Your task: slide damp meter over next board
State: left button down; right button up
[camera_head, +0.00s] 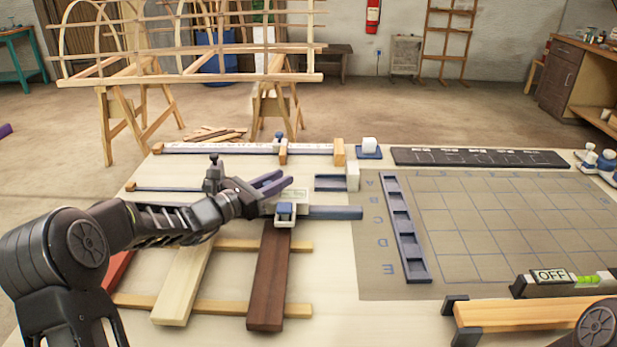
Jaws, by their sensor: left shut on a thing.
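My left gripper (275,183) reaches in from the left over the bench, with its blue-grey fingers closed at the damp meter. The damp meter (285,210) appears as a small blue block with a pale top, beside a pale label, on a dark blue bar (335,213). It stands at the far end of the dark brown board (268,285). The contact between fingers and meter is partly hidden. A pale board (183,285) lies to the left, and a red board (118,268) is mostly hidden behind my arm. My right gripper is out of view.
Two light cross battens (225,308) run beneath the boards. A blue slotted rack (405,235) and a gridded mat (480,225) lie to the right. Rails with small fittings run along the back.

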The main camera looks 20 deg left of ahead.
pick_arm(q)
jog(key=shift+s+a, duration=0.25)
jog(key=shift+a, duration=0.75)
jog(key=c, duration=1.3)
grip_release()
jog(key=shift+d, duration=0.1)
jog(key=shift+o, duration=0.2)
jog(key=shift+v, duration=3.9)
